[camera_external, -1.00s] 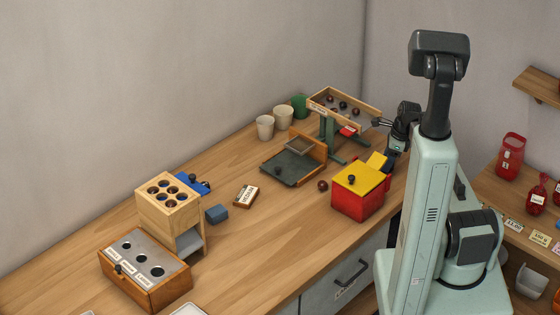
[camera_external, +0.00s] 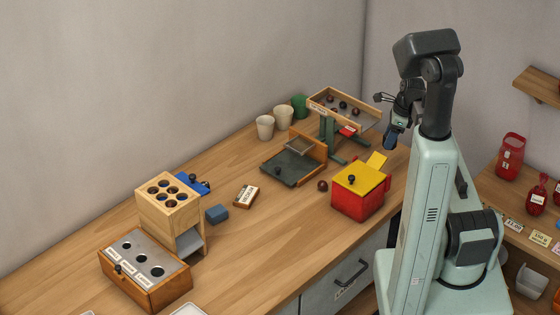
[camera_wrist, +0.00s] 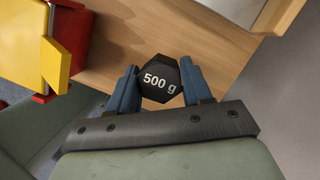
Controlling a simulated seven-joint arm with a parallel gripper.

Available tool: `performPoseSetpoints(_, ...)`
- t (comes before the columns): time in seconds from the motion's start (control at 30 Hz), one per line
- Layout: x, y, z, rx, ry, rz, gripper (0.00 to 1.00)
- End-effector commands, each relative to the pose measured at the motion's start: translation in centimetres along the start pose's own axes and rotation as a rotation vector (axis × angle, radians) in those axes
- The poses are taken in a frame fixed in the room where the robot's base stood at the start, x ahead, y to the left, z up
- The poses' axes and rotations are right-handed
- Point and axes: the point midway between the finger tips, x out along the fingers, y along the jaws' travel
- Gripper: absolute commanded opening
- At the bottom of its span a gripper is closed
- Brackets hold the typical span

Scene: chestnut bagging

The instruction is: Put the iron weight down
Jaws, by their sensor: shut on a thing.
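The iron weight (camera_wrist: 160,66) is a dark hexagonal block marked "500 g", seen in the wrist view. My gripper (camera_wrist: 156,82) is shut on it, with a blue finger at each side. In the external view my gripper (camera_external: 389,141) hangs above the right back end of the wooden worktop (camera_external: 260,255), behind the red box and to the right of the raised tray. The weight itself is too small to make out in that view. In the wrist view wood shows beyond the weight.
A red box (camera_external: 357,205) with a yellow lid (camera_external: 362,178) stands close by. A wooden tray (camera_external: 318,107) with several chestnuts sits on a green stand. A dark scale plate (camera_external: 290,168), cups and a loose chestnut (camera_external: 322,186) lie further left. The front middle of the worktop is clear.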

Motion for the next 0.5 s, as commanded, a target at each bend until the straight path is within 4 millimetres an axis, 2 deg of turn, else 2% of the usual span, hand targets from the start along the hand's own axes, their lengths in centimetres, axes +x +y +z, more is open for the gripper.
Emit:
performPoseSetpoints(0.23,-1.7,-0.1,0.5,-0.001,-0.001,-0.001,0.00)
performPoseSetpoints(0.5,-6.8,-0.2,1.9,-0.001,-0.002,-0.003,0.00)
